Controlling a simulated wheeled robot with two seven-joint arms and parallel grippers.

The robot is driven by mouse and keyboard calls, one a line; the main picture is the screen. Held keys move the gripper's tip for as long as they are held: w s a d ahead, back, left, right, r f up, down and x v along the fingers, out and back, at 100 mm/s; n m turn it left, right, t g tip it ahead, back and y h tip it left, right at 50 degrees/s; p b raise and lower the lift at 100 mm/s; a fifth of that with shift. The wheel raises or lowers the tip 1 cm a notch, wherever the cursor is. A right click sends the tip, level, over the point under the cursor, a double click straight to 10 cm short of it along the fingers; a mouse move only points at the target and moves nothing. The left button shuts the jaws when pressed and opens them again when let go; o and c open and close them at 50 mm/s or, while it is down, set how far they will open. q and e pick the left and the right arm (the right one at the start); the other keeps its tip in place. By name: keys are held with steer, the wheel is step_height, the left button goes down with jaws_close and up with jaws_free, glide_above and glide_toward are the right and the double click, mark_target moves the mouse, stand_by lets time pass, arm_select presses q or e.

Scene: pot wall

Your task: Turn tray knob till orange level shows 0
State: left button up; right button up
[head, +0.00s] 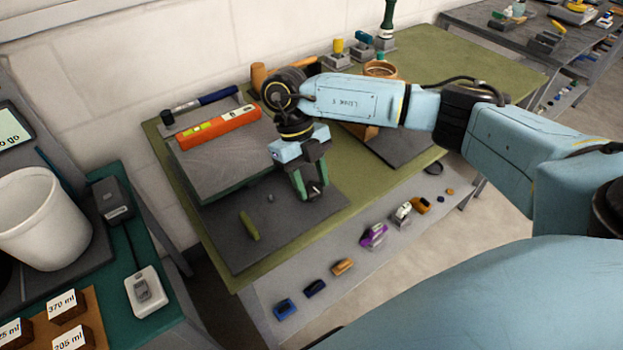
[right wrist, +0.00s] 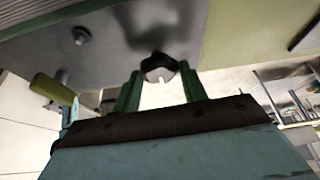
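The orange level (head: 218,127) lies on the raised grey tray (head: 225,160), near its back edge. It has a small pale display and a yellow-green vial; I cannot read its figure. A dark lobed knob (right wrist: 159,67) with a white mark sits at the front of the tray setup. The knob also shows in the head view (head: 316,190). My right gripper (head: 310,184) points down at it, with a green finger close on either side. I cannot tell whether the fingers touch it. My left gripper is not in view.
A green lever (head: 249,225) and a small grey knob (head: 270,198) are left of my right gripper. A white bucket (head: 42,217) stands at the left. Several small items lie on the lower shelf in front.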

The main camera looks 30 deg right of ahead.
steer(key=o, duration=0.3)
steer(key=shift+o, duration=0.2)
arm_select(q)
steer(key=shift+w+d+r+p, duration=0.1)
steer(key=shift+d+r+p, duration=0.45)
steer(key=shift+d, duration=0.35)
arm_select(e)
steer(key=v, duration=1.3)
steer(key=shift+r, duration=0.2)
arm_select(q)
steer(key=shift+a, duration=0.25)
